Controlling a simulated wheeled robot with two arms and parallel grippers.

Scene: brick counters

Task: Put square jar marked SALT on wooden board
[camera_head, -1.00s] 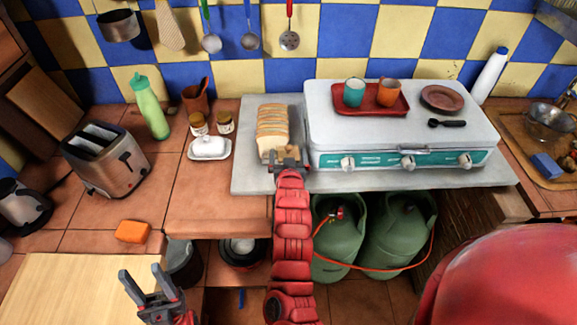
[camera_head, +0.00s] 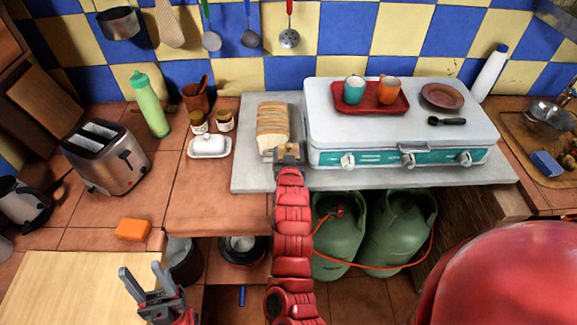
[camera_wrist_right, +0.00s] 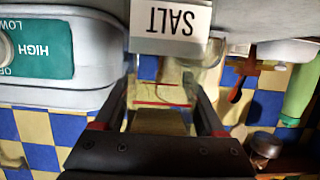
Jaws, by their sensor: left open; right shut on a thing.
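The square jar marked SALT (camera_wrist_right: 172,22) shows in the right wrist view, its white label upside down. My right gripper (camera_wrist_right: 160,118) is shut on it, with a finger on each side of the clear body. In the head view my right gripper (camera_head: 289,152) is at the front of the bread on the grey slab, and its wrist hides most of the jar. A pale wooden board (camera_head: 75,290) lies at the lower left. My left gripper (camera_head: 145,280) is open and empty at the board's right edge.
An orange sponge (camera_head: 132,230) lies just behind the board. A butter dish (camera_head: 209,146), toaster (camera_head: 105,158) and green bottle (camera_head: 150,104) stand on the left counter. The stove (camera_head: 405,130) is right of the bread (camera_head: 272,127). The visible board is clear.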

